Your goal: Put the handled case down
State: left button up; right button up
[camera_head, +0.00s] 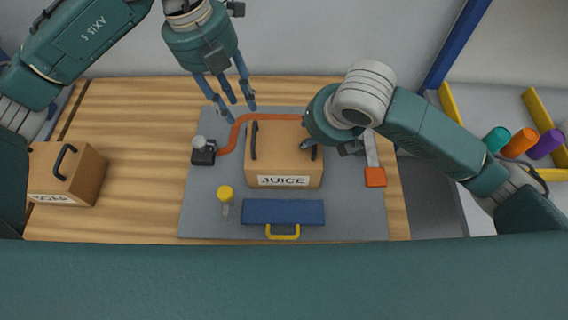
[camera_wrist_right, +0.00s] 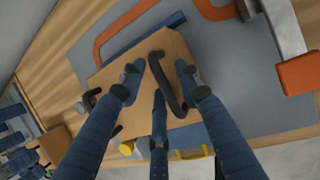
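A brown box labelled JUICE (camera_head: 284,170) with two black handles stands on the grey mat, apparently resting on it. My right gripper (camera_head: 307,146) is over the box's right side. In the right wrist view its fingers (camera_wrist_right: 158,80) are spread around one black handle (camera_wrist_right: 168,85), with gaps visible. The wrist hides part of the box in the head view. My left gripper (camera_head: 232,108) is open and empty, above the mat's back left.
The grey mat (camera_head: 205,215) also holds an orange hose (camera_head: 237,130), a small black-and-white item (camera_head: 203,151), a yellow-topped item (camera_head: 225,195) and an orange-ended tool (camera_head: 375,177). Another handled brown box (camera_head: 85,178) stands at the left. The wooden table (camera_head: 140,150) is clear between.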

jog(key=v, duration=1.2)
dwell(0.3)
